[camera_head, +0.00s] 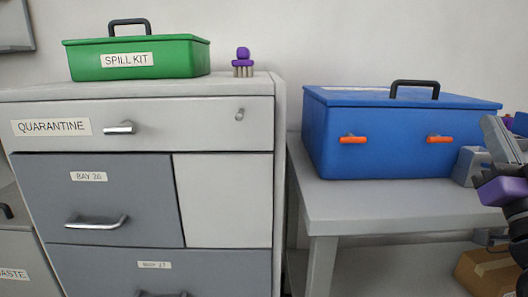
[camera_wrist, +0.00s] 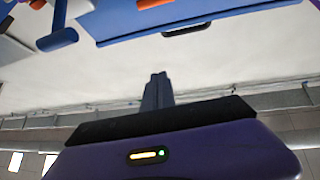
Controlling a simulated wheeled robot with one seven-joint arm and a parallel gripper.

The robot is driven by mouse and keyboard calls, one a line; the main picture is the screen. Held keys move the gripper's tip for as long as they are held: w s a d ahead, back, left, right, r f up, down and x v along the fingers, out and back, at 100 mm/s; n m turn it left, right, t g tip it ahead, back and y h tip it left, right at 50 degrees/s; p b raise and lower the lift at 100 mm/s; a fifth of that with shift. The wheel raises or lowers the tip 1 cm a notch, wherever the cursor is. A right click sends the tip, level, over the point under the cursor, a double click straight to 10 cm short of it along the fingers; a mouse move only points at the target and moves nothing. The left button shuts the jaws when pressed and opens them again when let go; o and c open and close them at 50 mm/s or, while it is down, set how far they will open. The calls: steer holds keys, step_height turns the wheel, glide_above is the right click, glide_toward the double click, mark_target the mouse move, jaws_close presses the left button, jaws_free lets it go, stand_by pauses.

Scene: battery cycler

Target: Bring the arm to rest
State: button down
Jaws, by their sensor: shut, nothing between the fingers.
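My gripper (camera_wrist: 158,78) shows in the wrist view with its grey fingers together and nothing between them. In the head view my gripper (camera_head: 490,123) is at the right edge, pointing up, in front of the right end of the blue box (camera_head: 400,150). My arm behind it is mostly cut off by the frame. The fingers look clear of the box, though the exact gap cannot be told.
The blue box with orange latches stands on a grey table (camera_head: 365,205). A grey holder (camera_head: 469,168) is beside it. The cabinet (camera_head: 225,205) at left bears a green spill kit (camera_head: 180,60) and a purple-topped object (camera_head: 243,62). A cardboard box (camera_head: 485,270) is low at right.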

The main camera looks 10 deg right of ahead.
steer(key=s+a+f+g+y, duration=0.1)
steer(key=s+a+f, duration=0.35)
steer(key=f, duration=0.45)
steer(key=s+a+f+g, duration=0.1)
steer(key=s+a+f, duration=0.2)
steer(key=a+f, duration=0.35)
steer(key=s+a+f+g+y, duration=0.1)
steer(key=s+a+f, duration=0.2)
steer(key=f, duration=0.8)
steer(key=s+a+f+n+g+y, duration=0.35)
steer(key=s+a+f, duration=0.3)
steer(key=s, duration=0.45)
steer(key=s+a+f+n+g+y, duration=0.2)
steer(key=s+a+f+y, duration=0.3)
steer(key=s+f, duration=0.4)
step_height(320, 180, up, 36)
steer(key=h+p, duration=0.1)
steer(key=p, duration=3.4)
steer(key=shift+s+a+r, duration=0.2)
steer(key=shift+s+r, duration=0.05)
steer(key=shift+s, duration=0.1)
steer(key=shift+h, duration=0.25)
